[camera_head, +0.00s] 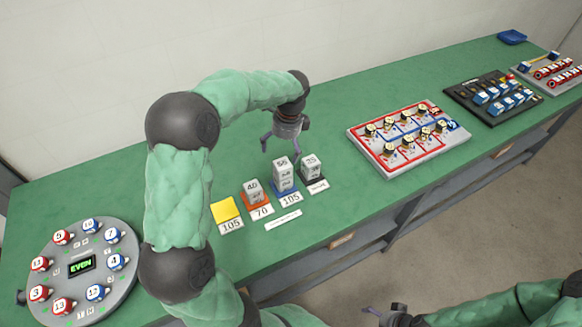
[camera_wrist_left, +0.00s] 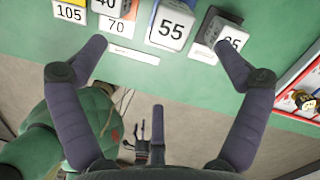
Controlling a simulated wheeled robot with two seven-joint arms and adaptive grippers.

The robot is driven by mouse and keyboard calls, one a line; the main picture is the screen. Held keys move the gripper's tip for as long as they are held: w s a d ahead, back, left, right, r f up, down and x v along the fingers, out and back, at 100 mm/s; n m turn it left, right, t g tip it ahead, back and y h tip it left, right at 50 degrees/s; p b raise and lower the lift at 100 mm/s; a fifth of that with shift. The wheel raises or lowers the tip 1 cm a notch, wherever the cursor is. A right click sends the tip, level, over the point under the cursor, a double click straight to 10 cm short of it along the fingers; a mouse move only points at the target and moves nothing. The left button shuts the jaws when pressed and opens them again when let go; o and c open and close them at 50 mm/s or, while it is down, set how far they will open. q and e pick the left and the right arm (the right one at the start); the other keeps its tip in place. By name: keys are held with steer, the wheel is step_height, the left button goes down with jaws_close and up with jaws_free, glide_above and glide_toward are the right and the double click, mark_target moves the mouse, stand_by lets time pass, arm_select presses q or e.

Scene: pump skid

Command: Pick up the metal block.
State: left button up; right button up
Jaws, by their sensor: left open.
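Grey metal blocks with numbers stand on coloured pads on the green bench. A block marked 40 (camera_head: 252,187) is on the orange pad. A taller stack (camera_head: 283,172) with 55 on top is on the blue pad; its 55 block shows in the left wrist view (camera_wrist_left: 171,27). The yellow pad (camera_head: 225,210) is bare. My left gripper (camera_head: 280,152) is open and empty, above and behind the stacks. My right gripper (camera_head: 385,314) is low at the front; its fingers are unclear.
White number cards lie before the pads. A round grey panel (camera_head: 80,264) with numbered knobs and an EVEN display is at left. A red and white board (camera_head: 360,140) with several knobs is right of the blocks. Green bench is clear between.

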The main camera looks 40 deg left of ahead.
mark_target(283, 164)
arm_select(q)
steer(key=shift+w+a+f, duration=0.1)
steer(key=shift+w+f, duration=0.45)
steer(key=shift+w, duration=0.1)
steer(key=shift+s+a+f+b, duration=0.1)
steer(key=shift+s+f+b, duration=0.1)
steer(key=shift+f+b, duration=0.25)
steer(key=f, duration=0.3)
steer(key=shift+a+f+b, duration=0.25)
steer(key=shift+f+b, duration=0.1)
steer(key=shift+f, duration=0.05)
steer(key=shift+w+a+f+b, duration=0.1)
steer(key=shift+f+b, duration=0.35)
steer(key=shift+f, duration=1)
steer(key=shift+a+f+b, duration=0.1)
steer(key=shift+f+b, duration=0.35)
steer(key=shift+f, duration=1)
steer(key=c, duration=1.8)
arm_select(e)
steer(key=f, duration=0.2)
steer(key=w+f, duration=0.1)
steer(key=f, duration=0.1)
arm_select(q)
steer(key=shift+r, duration=0.15)
